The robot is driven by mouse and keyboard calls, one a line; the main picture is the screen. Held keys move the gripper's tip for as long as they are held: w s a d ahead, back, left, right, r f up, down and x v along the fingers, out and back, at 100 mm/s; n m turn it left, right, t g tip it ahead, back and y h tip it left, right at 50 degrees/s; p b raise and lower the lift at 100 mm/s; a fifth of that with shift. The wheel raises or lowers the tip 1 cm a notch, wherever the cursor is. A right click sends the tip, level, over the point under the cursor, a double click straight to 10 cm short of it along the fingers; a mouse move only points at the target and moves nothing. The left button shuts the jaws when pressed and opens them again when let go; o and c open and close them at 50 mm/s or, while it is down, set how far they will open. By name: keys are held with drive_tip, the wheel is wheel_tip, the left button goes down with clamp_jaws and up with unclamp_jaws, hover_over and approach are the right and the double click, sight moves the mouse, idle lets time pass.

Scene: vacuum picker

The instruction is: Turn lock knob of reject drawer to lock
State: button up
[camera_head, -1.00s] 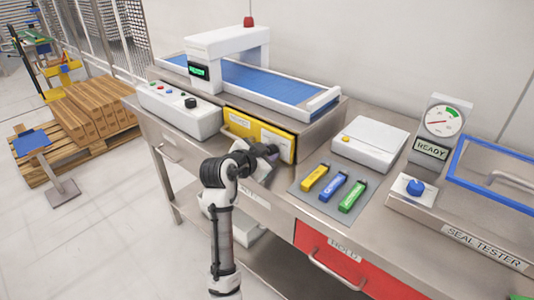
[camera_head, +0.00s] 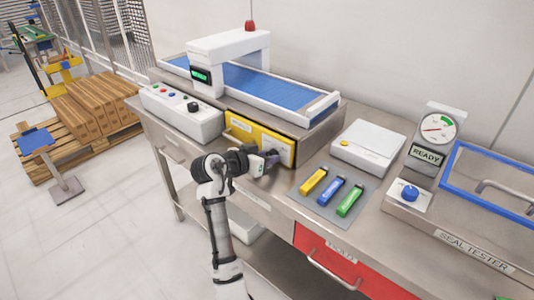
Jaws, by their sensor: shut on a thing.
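The yellow reject drawer (camera_head: 259,132) is closed, set in the steel housing under the blue conveyor. A label shows on its upper left. My gripper (camera_head: 271,158) is at the lower right part of the drawer front, reaching in from the left. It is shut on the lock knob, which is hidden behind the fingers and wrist. The knob's turn angle cannot be seen.
A white control box (camera_head: 182,112) with buttons stands left of the drawer. A grey mat (camera_head: 325,205) with yellow, blue and green tools lies to the right, beside a white scale (camera_head: 367,145). A red hold drawer (camera_head: 340,262) is below. The seal tester is at far right.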

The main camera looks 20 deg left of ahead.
drive_tip(key=shift+n, duration=0.4)
drive_tip(key=shift+p, duration=0.3)
drive_tip(key=o, duration=1)
drive_tip(key=shift+a, duration=0.1)
drive_tip(key=b+v, duration=0.3)
drive_tip(key=v, duration=1)
drive_tip(key=shift+s+a+r, duration=0.1)
drive_tip(key=shift+s+a, duration=0.15)
drive_tip(key=shift+a, duration=0.05)
